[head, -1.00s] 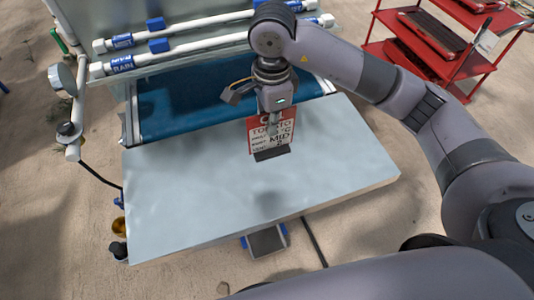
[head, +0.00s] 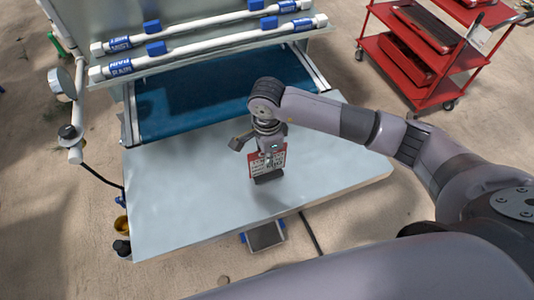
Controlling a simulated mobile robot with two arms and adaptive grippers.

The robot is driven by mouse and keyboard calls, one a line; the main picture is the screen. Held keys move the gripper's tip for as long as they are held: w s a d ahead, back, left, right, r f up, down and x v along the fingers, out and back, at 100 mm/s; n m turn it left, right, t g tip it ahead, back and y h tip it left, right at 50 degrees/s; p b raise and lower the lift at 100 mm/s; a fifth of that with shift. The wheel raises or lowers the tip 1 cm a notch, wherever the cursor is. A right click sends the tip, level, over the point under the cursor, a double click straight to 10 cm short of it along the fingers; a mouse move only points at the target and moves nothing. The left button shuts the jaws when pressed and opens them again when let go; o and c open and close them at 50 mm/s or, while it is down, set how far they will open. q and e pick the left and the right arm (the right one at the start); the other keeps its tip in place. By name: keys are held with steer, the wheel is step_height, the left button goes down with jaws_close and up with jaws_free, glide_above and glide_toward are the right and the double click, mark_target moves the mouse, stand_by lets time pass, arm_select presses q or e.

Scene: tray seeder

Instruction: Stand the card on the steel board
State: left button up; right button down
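The card (head: 257,163), white with a red header and dark print, has a black foot along its bottom edge. It is upright over the middle of the pale steel board (head: 190,205). My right gripper (head: 270,154) comes down from above and is shut on the card's upper part, hiding some of its print. The black foot is at or just above the board; I cannot tell whether it touches. My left gripper is not in view.
A blue belt (head: 200,102) lies behind the board, with white pipes (head: 200,42) above it. A gauge (head: 61,82) stands at the left. A red cart (head: 425,60) is at the back right. The board around the card is clear.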

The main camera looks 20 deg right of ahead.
steer(key=shift+f, duration=0.1)
steer(key=c, duration=1.8)
jaws_free()
steer(key=shift+r, duration=0.25)
step_height(320, 180, up, 10)
steer(key=b, duration=0.3)
steer(key=shift+r, duration=0.9)
